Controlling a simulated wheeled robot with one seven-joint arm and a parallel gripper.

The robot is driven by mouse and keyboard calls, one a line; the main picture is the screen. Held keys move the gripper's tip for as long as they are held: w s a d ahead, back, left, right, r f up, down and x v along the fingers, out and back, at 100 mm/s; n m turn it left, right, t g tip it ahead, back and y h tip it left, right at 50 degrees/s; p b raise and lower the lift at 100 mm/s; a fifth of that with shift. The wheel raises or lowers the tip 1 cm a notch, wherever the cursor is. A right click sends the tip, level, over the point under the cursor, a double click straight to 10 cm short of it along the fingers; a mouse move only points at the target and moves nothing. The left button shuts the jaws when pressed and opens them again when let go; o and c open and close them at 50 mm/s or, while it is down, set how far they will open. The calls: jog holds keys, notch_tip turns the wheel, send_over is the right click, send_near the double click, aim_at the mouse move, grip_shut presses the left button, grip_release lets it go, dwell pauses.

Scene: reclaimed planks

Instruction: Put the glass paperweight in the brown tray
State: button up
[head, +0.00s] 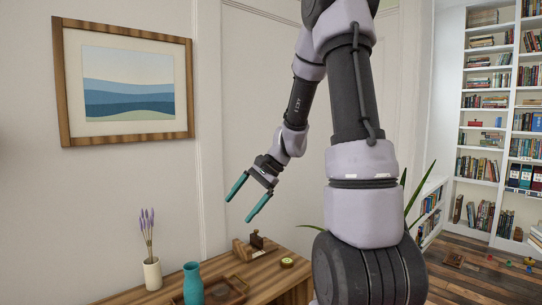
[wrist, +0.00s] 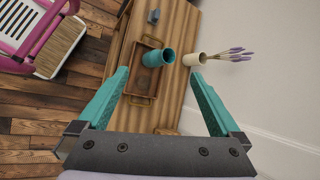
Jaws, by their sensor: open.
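The brown tray (wrist: 132,82) is wooden with raised rims and a handle at each end. It lies on the wooden table in the wrist view, and its edge shows at the bottom of the head view (head: 236,289). A small blue-grey object (wrist: 153,16) stands on the table beyond the tray in the wrist view; it may be the glass paperweight, but it is too small to be sure. My gripper (head: 240,210) is open and empty, high above the table; its teal fingers also frame the wrist view (wrist: 160,74).
A teal vase (head: 193,284) stands at the tray, partly hiding it. A cream vase (head: 152,274) with lavender stands by the wall. A small round yellowish item (head: 288,262), a wooden stamp (head: 257,240) and a wooden holder (head: 242,251) are on the table's right part.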

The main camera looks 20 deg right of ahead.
jog(key=s+d+r+n+t+h, duration=0.1)
jog(key=s+r+n+t+h, duration=0.4)
jog(key=s+r, duration=1.1)
jog(key=shift+s+d+r+n+h, duration=0.3)
jog(key=shift+s+n, duration=0.45)
jog(key=shift+n, duration=0.25)
